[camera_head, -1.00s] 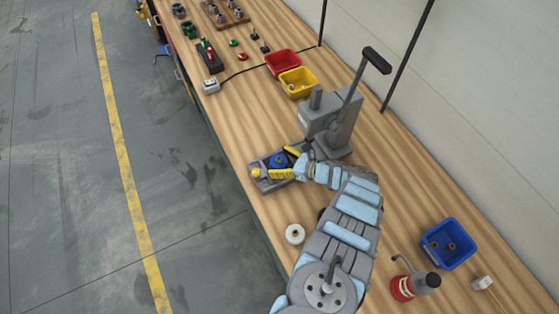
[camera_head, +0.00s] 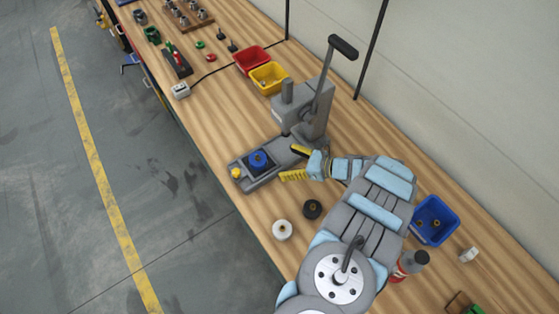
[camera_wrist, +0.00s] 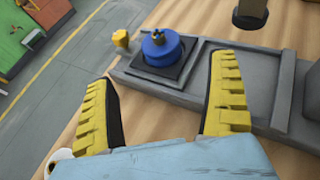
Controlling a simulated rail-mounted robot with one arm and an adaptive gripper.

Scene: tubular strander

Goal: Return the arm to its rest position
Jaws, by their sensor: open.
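My gripper (camera_head: 298,163) is open, its two yellow fingers apart with nothing between them. It is over the wooden bench beside the grey press (camera_head: 303,112), to the right of the press's base plate. In the wrist view the open fingers of my gripper (camera_wrist: 162,112) point at the base plate (camera_wrist: 190,94). A blue round part (camera_head: 259,161) sits on a dark square on that plate, clear of the fingers. It also shows in the wrist view (camera_wrist: 161,47). My arm reaches in from the lower right of the head view.
A white ring (camera_head: 282,230) and a dark round part (camera_head: 312,209) stand near my arm. A blue bin (camera_head: 435,220) and a red bottle (camera_head: 408,265) are to its right. Yellow (camera_head: 269,78) and red (camera_head: 252,60) bins stand beyond the press.

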